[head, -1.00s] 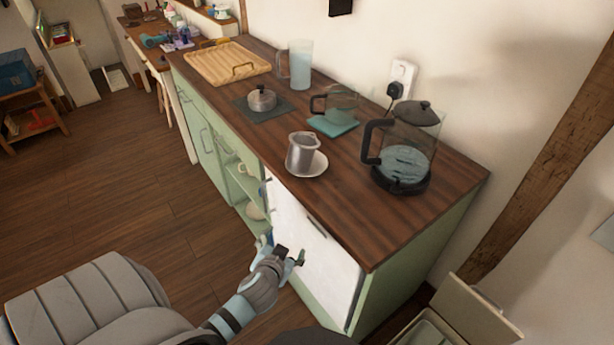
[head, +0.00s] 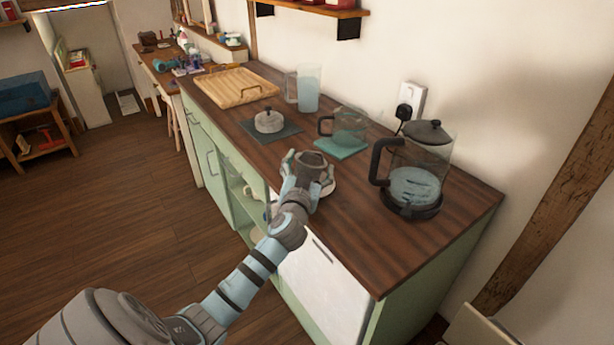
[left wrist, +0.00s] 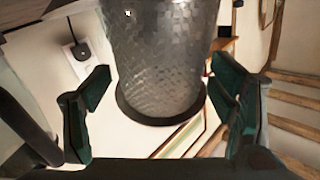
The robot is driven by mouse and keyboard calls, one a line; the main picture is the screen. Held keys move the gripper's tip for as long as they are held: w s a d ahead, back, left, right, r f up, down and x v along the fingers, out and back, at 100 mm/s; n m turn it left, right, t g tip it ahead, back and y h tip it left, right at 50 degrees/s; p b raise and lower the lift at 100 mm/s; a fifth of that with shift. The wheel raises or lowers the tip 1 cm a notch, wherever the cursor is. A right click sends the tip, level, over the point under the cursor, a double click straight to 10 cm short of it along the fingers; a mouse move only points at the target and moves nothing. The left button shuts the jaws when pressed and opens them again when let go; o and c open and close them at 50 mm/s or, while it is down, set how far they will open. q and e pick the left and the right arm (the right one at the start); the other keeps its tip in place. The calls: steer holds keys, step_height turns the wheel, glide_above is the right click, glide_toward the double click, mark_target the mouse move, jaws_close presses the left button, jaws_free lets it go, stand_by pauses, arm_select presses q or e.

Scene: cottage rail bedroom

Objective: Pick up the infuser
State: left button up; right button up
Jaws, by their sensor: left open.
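The infuser (head: 311,165) is a grey metal mesh cup, upright over a small white saucer (head: 331,189) near the front edge of the wooden counter. My left gripper (head: 307,174) is at the infuser, with its fingers open on either side of it. In the left wrist view the mesh wall of the infuser (left wrist: 163,60) fills the space between the two green fingers (left wrist: 160,106). A gap shows between the wall and each finger there. My gripper and wrist hide part of the infuser and saucer in the head view. My right gripper is not in view.
A glass kettle (head: 414,178) stands to the right on the counter (head: 400,245). Behind are a glass pot (head: 347,128) on a teal mat, a lidded metal pot (head: 269,121) and a clear pitcher (head: 308,90). The front right of the counter is clear.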

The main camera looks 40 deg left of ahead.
arm_select(q)
steer(key=shift+w+f, duration=0.1)
steer(key=c, duration=1.1)
